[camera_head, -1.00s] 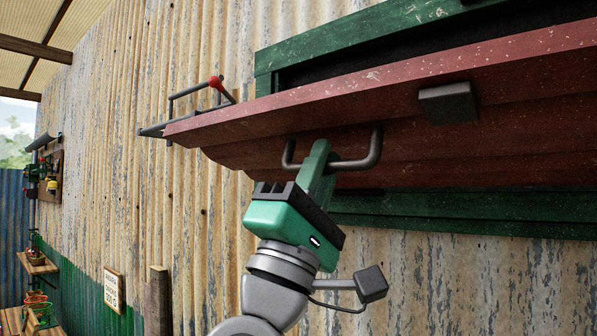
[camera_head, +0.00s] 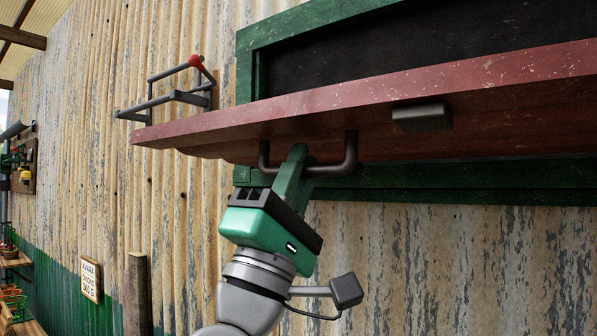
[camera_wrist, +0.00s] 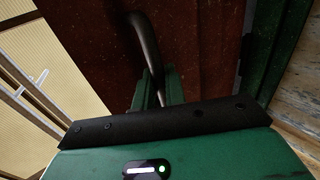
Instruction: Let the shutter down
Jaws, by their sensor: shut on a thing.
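The red wooden shutter (camera_head: 380,90) stands out from the wall, partly open, in front of a green window frame (camera_head: 246,62) with a dark opening above it. A dark U-shaped handle (camera_head: 350,155) is fixed to its underside. My gripper (camera_head: 297,158) reaches up from below and is shut on the handle. In the wrist view the handle (camera_wrist: 147,45) runs down between my fingers (camera_wrist: 158,88), with the shutter (camera_wrist: 95,45) behind it. A dark metal stay with a red knob (camera_head: 196,62) sits on the wall at the shutter's left end.
A dark block (camera_head: 421,117) is on the shutter's underside, right of the handle. A small sign (camera_head: 90,279) and a wooden post (camera_head: 137,292) stand low at the left. A tool board (camera_head: 24,162) and shelves are farther left. The corrugated wall (camera_head: 430,260) below is clear.

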